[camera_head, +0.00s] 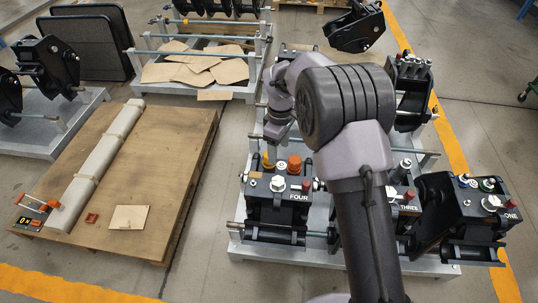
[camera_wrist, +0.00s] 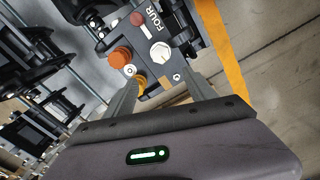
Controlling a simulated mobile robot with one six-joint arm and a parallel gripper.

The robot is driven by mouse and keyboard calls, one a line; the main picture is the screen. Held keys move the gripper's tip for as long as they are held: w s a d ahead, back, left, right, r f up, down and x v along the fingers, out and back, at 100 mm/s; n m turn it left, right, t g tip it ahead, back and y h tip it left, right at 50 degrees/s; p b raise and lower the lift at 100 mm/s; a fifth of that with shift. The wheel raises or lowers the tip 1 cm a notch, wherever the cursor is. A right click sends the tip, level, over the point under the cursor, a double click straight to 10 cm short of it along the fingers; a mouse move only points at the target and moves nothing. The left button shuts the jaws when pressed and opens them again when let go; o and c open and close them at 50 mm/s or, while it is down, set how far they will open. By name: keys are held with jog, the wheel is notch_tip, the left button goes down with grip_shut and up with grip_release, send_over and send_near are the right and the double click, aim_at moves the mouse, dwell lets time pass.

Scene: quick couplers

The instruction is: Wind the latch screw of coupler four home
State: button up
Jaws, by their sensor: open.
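Coupler four (camera_head: 270,211) is a black block marked FOUR on the grey rack, and it also shows in the wrist view (camera_wrist: 178,22). Its top carries a white knob (camera_wrist: 160,52), an orange cap (camera_wrist: 121,57), a red button (camera_wrist: 137,18) and a yellow part (camera_wrist: 140,81). The white knob also shows in the head view (camera_head: 277,183). I cannot tell for certain which part is the latch screw. My gripper (camera_wrist: 160,77) is open with nothing between its fingers. It is above the coupler, with the white knob ahead of the gap. In the head view its fingertips are unclear.
Coupler three (camera_head: 408,197) and coupler one (camera_head: 490,204) stand to the right on the same rack. My arm hides part of the rack between. A wooden pallet (camera_head: 185,190) with a long wrapped roll (camera_head: 95,165) lies left, beyond a strip of clear floor.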

aim_at(279, 181)
jog(key=f+b, duration=0.1)
jog(key=f, duration=0.4)
jog(key=f+b, duration=0.2)
jog(key=f, duration=0.4)
jog(key=f+b, duration=0.2)
jog(key=f, duration=0.3)
jog(key=shift+s+d+f, duration=0.3)
jog(key=shift+f, duration=0.1)
jog(key=shift+c, duration=0.2)
jog(key=c, duration=1.3)
